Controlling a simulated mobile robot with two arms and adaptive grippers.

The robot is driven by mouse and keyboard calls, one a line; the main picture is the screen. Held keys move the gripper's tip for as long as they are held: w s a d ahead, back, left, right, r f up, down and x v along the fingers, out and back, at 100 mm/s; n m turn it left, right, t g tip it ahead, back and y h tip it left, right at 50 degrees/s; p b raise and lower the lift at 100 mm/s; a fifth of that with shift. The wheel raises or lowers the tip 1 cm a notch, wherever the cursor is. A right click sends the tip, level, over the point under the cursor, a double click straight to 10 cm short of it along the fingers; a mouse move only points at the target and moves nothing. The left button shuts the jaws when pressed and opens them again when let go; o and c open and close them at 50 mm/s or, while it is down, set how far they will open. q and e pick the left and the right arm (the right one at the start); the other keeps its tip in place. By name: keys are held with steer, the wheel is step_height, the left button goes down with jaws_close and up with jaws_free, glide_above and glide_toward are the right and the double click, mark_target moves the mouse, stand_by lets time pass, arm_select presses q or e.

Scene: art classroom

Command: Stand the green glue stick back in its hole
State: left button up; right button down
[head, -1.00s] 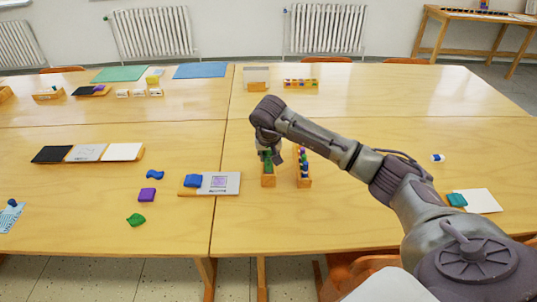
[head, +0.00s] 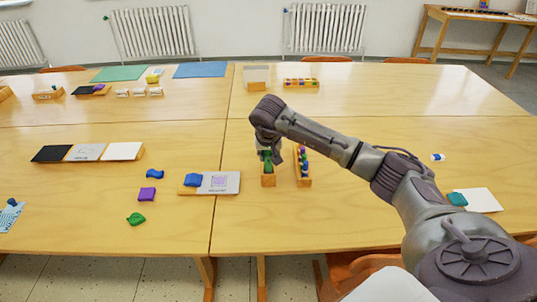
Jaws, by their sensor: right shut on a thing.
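My right gripper (head: 266,150) points down over the left one of two narrow wooden holders (head: 268,181) on the near right table. It is shut on a green glue stick (head: 266,157), which shows between and just below the fingers. More green shows at the holder's top, close under the fingers. I cannot tell whether the held stick's lower end is inside a hole. My left gripper is out of view.
The second wooden holder (head: 304,182), with several coloured sticks, stands close to the right. A grey-and-white board (head: 228,183) with a blue piece lies to the left. A white sheet (head: 484,201) with a teal piece lies far right. The table front is clear.

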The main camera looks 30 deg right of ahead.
steer(key=shift+f+b, duration=0.95)
steer(key=shift+f, duration=0.35)
stand_by(1.7)
stand_by(0.3)
steer(key=c, duration=0.9)
jaws_free()
steer(key=shift+o, duration=0.2)
steer(key=shift+o, duration=1.2)
steer(key=shift+r, duration=0.1)
steer(key=shift+r+p, duration=2.05)
steer(key=shift+r, duration=0.85)
